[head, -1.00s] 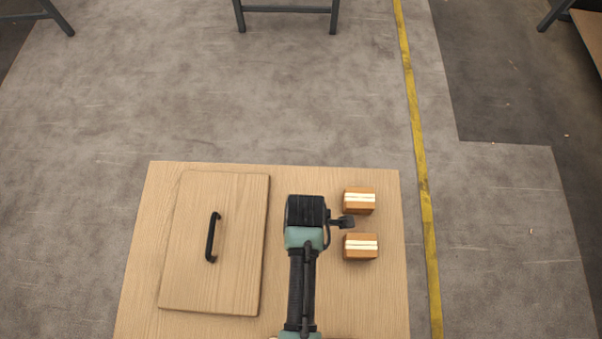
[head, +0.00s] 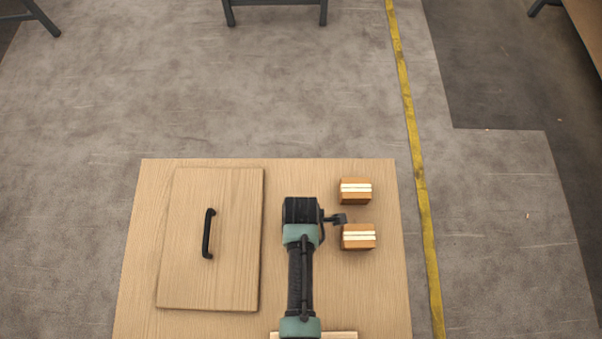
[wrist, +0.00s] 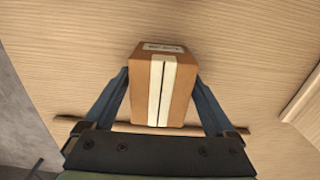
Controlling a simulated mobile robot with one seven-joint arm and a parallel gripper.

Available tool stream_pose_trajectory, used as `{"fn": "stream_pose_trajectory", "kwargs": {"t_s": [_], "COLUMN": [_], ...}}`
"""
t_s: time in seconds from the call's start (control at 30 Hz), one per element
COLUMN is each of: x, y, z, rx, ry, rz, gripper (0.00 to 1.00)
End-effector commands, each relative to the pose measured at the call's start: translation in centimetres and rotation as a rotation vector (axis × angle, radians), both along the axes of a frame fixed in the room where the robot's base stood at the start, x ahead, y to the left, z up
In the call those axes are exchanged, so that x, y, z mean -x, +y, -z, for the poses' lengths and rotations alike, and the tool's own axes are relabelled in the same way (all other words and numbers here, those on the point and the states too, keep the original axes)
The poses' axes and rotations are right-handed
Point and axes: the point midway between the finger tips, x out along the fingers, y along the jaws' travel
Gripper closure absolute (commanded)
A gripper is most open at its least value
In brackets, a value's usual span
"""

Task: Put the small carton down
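A small brown carton (wrist: 152,88) with a pale tape stripe and a label sits between the two fingers of my gripper (wrist: 160,78) in the wrist view. The fingers press against its left and right sides. Pale wood lies beneath it; I cannot tell whether the carton touches it. In the head view my arm hides the gripper and this carton. Two similar taped cartons, a far one (head: 355,197) and a nearer one (head: 358,243), stand on the wooden table (head: 385,290) right of my arm.
A flat wooden panel (head: 235,240) with a black handle (head: 208,234) lies on the table's left side. A thin wooden strip (wrist: 235,129) crosses behind the held carton in the wrist view. A yellow floor line (head: 419,178) runs right of the table.

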Motion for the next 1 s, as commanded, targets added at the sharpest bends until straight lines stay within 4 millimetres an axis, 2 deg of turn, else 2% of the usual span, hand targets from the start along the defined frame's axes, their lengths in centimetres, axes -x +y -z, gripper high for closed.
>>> {"fn": "stream_pose_trajectory", "kwargs": {"t_s": [0.37,0.47,0.8,1.0], "x": [0.0,-0.1,-0.1,-0.1], "y": [0.0,0.0,0.0,0.0], "z": [-0.7,-2.0,-8.9,-11.6], "rx": [0.000,0.000,0.000,0.000], "ry": [-0.001,-0.003,-0.003,-0.001], "rz": [0.000,0.000,-0.001,0.000], "gripper": [0.00,0.00,0.00,0.00]}}
